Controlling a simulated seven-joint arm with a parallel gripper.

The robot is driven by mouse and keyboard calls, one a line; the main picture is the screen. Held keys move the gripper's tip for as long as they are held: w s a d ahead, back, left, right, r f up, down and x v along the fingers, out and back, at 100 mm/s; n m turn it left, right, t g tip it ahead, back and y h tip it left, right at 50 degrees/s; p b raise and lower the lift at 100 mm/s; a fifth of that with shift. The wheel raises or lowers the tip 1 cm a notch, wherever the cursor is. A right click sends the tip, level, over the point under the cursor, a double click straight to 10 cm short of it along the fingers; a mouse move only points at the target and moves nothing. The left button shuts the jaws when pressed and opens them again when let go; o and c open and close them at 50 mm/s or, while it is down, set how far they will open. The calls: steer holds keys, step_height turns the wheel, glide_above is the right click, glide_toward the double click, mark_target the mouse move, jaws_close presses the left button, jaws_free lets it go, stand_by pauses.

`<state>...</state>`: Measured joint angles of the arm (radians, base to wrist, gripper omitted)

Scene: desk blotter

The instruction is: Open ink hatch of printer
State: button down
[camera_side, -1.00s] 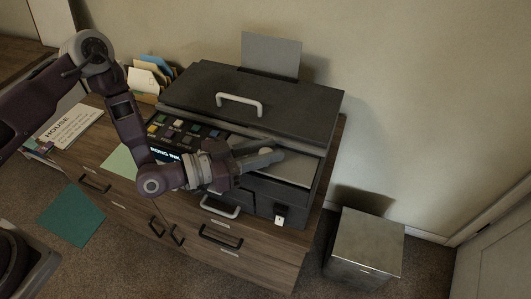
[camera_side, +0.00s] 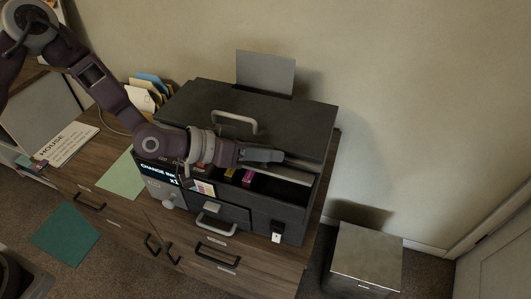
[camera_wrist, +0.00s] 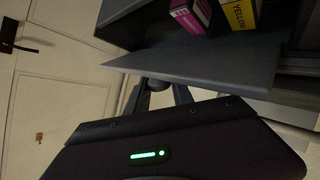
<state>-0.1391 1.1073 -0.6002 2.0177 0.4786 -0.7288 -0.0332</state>
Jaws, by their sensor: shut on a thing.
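The dark printer (camera_side: 262,105) stands on a wooden cabinet. Its ink hatch (camera_side: 300,166) is raised and shows nearly edge-on in the side view; in the wrist view it is a flat grey panel (camera_wrist: 195,63). Below it the ink bay is open, with a magenta cartridge (camera_side: 248,177) and a yellow cartridge (camera_side: 230,171) showing. In the wrist view the magenta (camera_wrist: 190,14) and yellow (camera_wrist: 240,13) cartridges lie beyond the panel. My gripper (camera_side: 275,156) is shut on the hatch at its edge; the fingers (camera_wrist: 163,93) partly pass behind the panel in the wrist view.
The printer's screen (camera_side: 159,173) reads "CHANGE INK x1". The scanner lid handle (camera_side: 234,120) is close behind my gripper. A paper sheet (camera_side: 265,73) stands at the back. A metal bin (camera_side: 365,257) is on the floor at right, with clear floor around it.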

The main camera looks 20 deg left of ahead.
stand_by(0.3)
steer(key=c, duration=1.1)
jaws_free()
steer(key=v, duration=0.7)
